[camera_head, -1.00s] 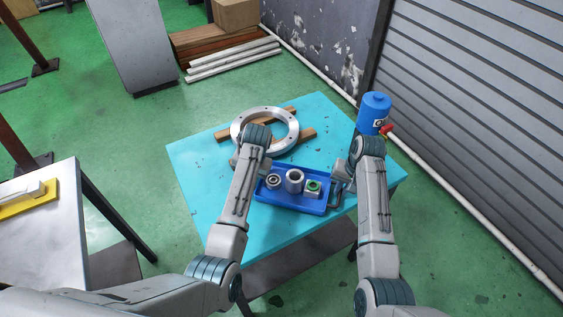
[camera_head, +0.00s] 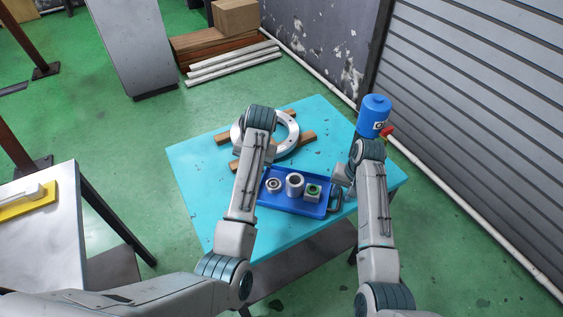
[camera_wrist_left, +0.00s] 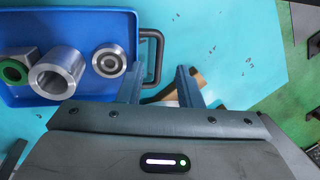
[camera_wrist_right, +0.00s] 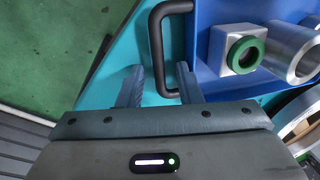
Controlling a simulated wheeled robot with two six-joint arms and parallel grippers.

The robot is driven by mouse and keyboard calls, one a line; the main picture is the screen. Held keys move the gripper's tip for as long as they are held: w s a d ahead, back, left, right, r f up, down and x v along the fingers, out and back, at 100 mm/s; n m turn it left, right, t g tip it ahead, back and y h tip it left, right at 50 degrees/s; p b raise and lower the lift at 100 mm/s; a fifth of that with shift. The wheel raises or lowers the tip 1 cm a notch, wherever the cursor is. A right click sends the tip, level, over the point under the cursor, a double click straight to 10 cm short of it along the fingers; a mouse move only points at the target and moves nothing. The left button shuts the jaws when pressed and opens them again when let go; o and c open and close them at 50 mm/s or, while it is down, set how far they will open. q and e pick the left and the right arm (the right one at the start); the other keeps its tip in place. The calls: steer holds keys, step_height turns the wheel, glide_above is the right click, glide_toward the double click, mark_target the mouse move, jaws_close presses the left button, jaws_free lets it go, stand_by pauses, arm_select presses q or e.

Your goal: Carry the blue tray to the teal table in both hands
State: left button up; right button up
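The blue tray (camera_head: 290,205) lies flat on the teal table (camera_head: 205,185). It holds a bearing (camera_wrist_left: 109,62), a metal sleeve (camera_wrist_left: 58,74) and a block with a green ring (camera_wrist_right: 238,50). My left gripper (camera_wrist_left: 160,86) is open and empty beside the tray's dark left handle (camera_wrist_left: 157,45); its arm hides it in the head view. My right gripper (camera_wrist_right: 160,86) is open by the right handle (camera_wrist_right: 158,45), which lies between or just beyond its fingertips, not gripped. The right gripper shows partly in the head view (camera_head: 343,174).
A large metal ring flange (camera_head: 287,128) rests on wooden strips (camera_head: 307,137) behind the tray. A grey table (camera_head: 45,240) is at left. Green floor (camera_head: 160,180) lies between the tables.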

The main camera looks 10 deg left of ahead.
steer(key=shift+r, duration=0.1)
arm_select(q)
steer(key=r, duration=0.4)
steer(key=shift+d, duration=0.4)
arm_select(e)
step_height(320, 180, up, 11)
steer(key=d, duration=0.2)
steer(key=shift+d+r, duration=0.15)
steer(key=shift+r, duration=0.05)
steer(key=shift+s, duration=0.1)
